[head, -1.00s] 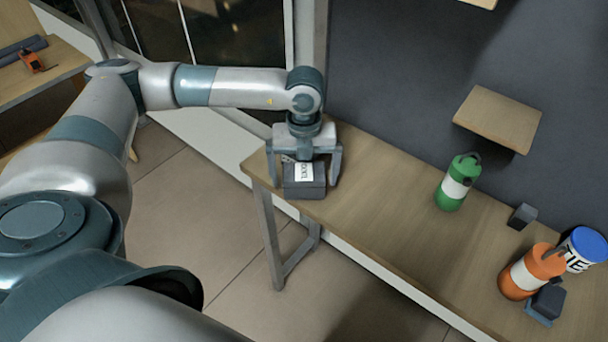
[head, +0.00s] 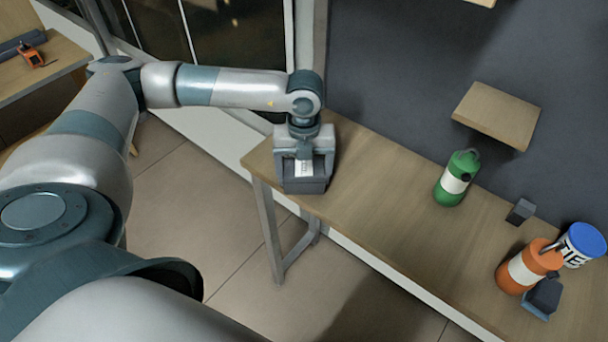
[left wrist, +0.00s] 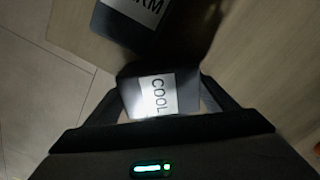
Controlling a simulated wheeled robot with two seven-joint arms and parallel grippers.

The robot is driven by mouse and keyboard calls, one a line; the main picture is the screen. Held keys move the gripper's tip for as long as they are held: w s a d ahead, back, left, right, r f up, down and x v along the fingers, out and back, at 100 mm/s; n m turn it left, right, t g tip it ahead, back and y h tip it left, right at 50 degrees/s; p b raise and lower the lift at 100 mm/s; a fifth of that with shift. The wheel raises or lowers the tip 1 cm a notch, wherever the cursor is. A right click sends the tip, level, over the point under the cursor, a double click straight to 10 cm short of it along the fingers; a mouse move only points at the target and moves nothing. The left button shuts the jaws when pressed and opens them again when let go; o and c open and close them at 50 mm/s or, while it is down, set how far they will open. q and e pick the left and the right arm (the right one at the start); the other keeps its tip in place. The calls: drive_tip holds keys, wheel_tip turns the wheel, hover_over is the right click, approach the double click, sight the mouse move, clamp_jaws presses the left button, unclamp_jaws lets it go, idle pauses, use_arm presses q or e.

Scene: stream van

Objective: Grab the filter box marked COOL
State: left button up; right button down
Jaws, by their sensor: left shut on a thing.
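The filter box marked COOL (left wrist: 145,95) is dark with a white label and sits between the fingers in the left wrist view. My left gripper (head: 304,172) points down over the near left end of the table and is shut on this box. A second dark box (left wrist: 125,28), its white label partly cut off and ending in "RM", lies just beyond it in the left wrist view. In the head view dark box surfaces and a white label show between and below the fingers; which box each belongs to is hard to tell. My right gripper is not in view.
The wooden table (head: 390,190) bears a green bottle (head: 456,178), a small dark block (head: 520,211), an orange bottle (head: 528,268) and a blue-lidded tub (head: 583,244) at the right. A wooden shelf (head: 497,115) juts from the dark wall. The table's middle is clear.

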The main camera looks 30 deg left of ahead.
sight(304, 166)
use_arm(q)
drive_tip(key=shift+r+b, duration=0.65)
drive_tip(key=shift+r, duration=0.05)
wheel_tip(304, 166, up, 2)
drive_tip(key=shift+w+r+b, duration=0.1)
drive_tip(key=shift+r+b, duration=0.15)
drive_tip(key=shift+b, duration=0.6)
drive_tip(key=s+d+r+b, duration=0.3)
drive_tip(key=d+r, duration=0.4)
drive_tip(key=d, duration=0.4)
drive_tip(key=shift+d+b, duration=0.15)
drive_tip(key=shift+b, duration=0.4)
